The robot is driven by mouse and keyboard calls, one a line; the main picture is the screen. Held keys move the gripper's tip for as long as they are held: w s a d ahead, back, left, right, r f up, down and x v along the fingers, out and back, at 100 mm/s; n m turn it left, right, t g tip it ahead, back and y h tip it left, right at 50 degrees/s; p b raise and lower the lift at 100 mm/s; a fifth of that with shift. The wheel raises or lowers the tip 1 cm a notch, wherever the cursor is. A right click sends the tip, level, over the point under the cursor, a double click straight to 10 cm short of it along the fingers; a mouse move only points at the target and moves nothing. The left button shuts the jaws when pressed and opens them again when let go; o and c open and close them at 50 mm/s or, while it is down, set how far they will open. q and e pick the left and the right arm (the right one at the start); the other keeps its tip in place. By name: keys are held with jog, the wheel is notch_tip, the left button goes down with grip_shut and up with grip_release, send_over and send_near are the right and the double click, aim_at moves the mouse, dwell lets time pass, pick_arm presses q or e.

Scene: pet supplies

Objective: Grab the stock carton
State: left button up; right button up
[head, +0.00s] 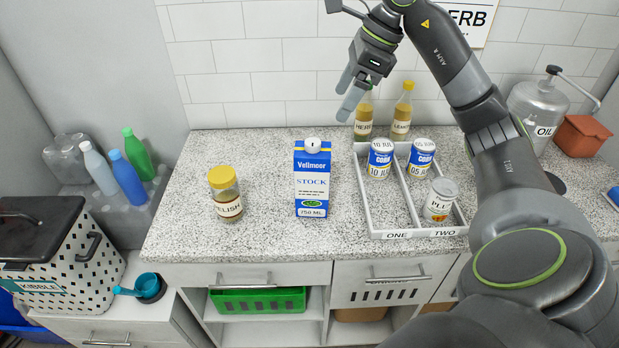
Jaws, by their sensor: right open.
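The stock carton (312,180) is blue and white with a white cap and the word STOCK on its front. It stands upright on the speckled counter (265,220), near its middle. My right gripper (348,97) is open and empty. It is in the air above and to the right of the carton, apart from it, with its fingers pointing down and to the left. My left gripper is not in view.
A relish jar (226,194) stands left of the carton. Right of it is a divided white tray (404,233) with several cans. Two bottles, one marked HERB (364,117), stand behind the tray.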

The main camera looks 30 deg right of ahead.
aim_at(318, 143)
jog(key=p+x, duration=0.2)
jog(key=x, duration=0.8)
jog(key=shift+f, duration=0.25)
jog(key=shift+w+a+f, duration=0.15)
jog(key=shift+a+f, duration=0.05)
jog(key=shift+f, duration=0.4)
jog(key=shift+w+a+f+p, duration=0.2)
jog(key=shift+f+p, duration=0.2)
jog(key=shift+p, duration=0.1)
jog(key=p+x, duration=0.1)
jog(key=x, duration=0.3)
jog(key=shift+w+p, duration=0.15)
jog(key=shift+p, duration=0.25)
jog(key=shift+f, duration=0.2)
jog(key=shift+w+r, duration=0.1)
jog(key=shift+r, duration=0.05)
grip_shut()
